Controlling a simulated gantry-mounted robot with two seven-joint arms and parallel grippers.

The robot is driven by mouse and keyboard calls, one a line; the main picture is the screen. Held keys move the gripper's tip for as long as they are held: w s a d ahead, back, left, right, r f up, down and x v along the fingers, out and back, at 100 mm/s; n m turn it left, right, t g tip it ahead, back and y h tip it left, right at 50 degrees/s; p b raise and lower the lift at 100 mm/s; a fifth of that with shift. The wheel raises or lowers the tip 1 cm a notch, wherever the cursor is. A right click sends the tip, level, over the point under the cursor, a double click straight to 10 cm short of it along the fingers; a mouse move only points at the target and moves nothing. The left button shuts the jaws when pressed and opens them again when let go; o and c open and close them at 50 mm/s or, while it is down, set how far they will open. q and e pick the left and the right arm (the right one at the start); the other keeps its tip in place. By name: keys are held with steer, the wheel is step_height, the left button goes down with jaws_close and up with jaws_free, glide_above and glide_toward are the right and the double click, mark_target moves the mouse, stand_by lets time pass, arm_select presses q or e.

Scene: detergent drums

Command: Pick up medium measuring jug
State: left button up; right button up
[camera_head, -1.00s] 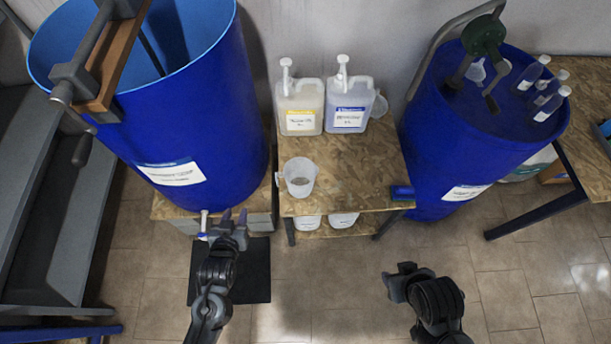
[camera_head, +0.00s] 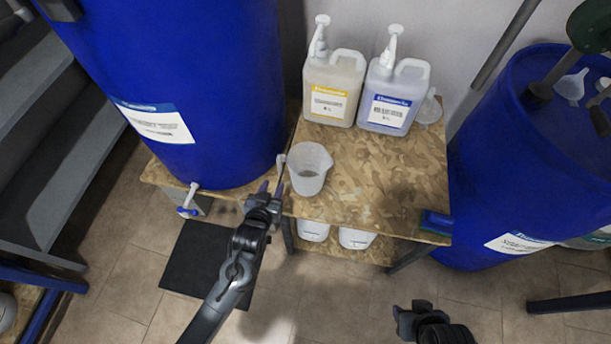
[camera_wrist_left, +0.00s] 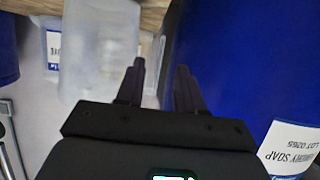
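A translucent white measuring jug (camera_head: 309,170) stands upright near the left edge of the wooden table, its handle on the left. In the left wrist view the jug (camera_wrist_left: 98,50) is blurred, left of my fingers. My left gripper (camera_head: 268,190) is just left of and in front of the jug, close to its handle. Its fingers (camera_wrist_left: 160,85) are apart; I cannot tell whether the handle is between them, and the jug still rests on the table. My right gripper (camera_head: 412,312) is low in front of the table, away from the jug; its finger opening is unclear.
Two pump containers, one yellow-labelled (camera_head: 333,88) and one blue-labelled (camera_head: 393,95), stand at the table's back. A sponge (camera_head: 437,222) lies at the front right corner. Large blue drums stand left (camera_head: 190,70) and right (camera_head: 500,190). The wooden table (camera_head: 390,180) is clear right of the jug.

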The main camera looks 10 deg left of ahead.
mark_target(279, 172)
arm_select(q)
steer(key=b+x, duration=0.1)
steer(key=x, duration=0.3)
steer(key=shift+w, duration=0.25)
steer(key=shift+w+f+b, duration=0.2)
steer(key=shift+w+b, duration=0.05)
steer(key=shift+b, duration=0.1)
steer(key=b+x, duration=0.2)
steer(key=x, duration=0.2)
steer(key=shift+w, duration=0.35)
steer(key=shift+s, duration=0.1)
jaws_close()
